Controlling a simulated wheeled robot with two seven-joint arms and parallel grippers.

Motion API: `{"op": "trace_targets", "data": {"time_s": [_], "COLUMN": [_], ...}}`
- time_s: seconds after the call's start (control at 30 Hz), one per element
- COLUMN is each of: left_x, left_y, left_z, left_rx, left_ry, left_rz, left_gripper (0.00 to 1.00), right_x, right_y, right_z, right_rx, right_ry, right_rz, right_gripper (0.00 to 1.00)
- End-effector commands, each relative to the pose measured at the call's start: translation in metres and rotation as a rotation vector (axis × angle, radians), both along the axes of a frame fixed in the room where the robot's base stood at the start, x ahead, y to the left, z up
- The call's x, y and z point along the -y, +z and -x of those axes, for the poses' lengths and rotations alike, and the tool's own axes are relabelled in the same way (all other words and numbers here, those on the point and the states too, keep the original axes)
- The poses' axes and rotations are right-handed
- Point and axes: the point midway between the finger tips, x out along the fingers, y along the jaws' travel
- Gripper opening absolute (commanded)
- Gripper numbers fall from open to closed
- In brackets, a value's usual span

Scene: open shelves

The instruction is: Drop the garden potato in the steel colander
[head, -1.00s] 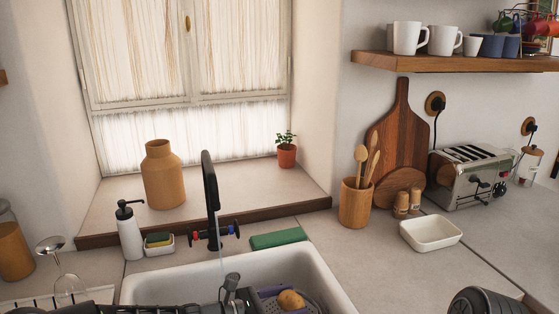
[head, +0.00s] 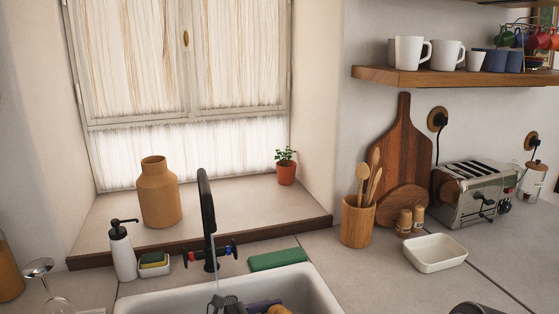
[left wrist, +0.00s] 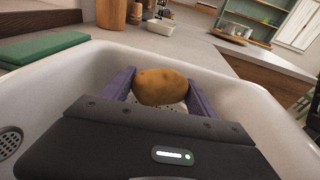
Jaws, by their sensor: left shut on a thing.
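The brown-yellow potato (left wrist: 161,87) sits between the two purple fingers of my left gripper (left wrist: 160,92), which is shut on it, inside the white sink. In the head view only the top of the potato (head: 280,310) shows at the bottom edge. A grey surface with small holes, the steel colander (left wrist: 180,107), shows just below the potato in the left wrist view. Most of the colander is hidden by the potato and gripper, so I cannot tell whether the potato touches it. My right gripper is not in view.
The black tap (head: 207,215) stands behind the white sink (head: 320,297), with water running. A green sponge cloth (head: 278,260) lies at the sink's back edge. A soap bottle (head: 122,250) is at left; a utensil pot (head: 357,221) and white dish (head: 435,253) are at right.

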Motion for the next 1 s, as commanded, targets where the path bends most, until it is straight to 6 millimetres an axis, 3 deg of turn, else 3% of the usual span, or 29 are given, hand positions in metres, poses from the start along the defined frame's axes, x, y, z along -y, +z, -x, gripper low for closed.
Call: {"op": "trace_targets", "data": {"time_s": [0.1,0.3,0.67,0.7,1.0], "left_x": [0.000,0.000,0.000,0.000,0.000], "left_y": [-0.020,-0.036,-0.039,-0.039,-0.039], "left_z": [0.000,0.000,0.000,0.000,0.000], "left_rx": [-0.001,0.000,0.000,0.000,0.000], "left_ry": [0.000,0.000,0.000,0.000,0.000], "left_rz": [0.000,0.000,0.000,0.000,0.000], "left_gripper": [0.24,0.24,0.24,0.68,0.93], "right_x": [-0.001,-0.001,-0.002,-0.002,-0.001], "right_y": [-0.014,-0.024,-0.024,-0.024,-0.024], "right_z": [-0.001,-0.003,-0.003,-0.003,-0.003], "right_rx": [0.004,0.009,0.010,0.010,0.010], "right_ry": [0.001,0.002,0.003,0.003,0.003], "right_rz": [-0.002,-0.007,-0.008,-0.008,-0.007], "right_gripper": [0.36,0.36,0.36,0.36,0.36]}}
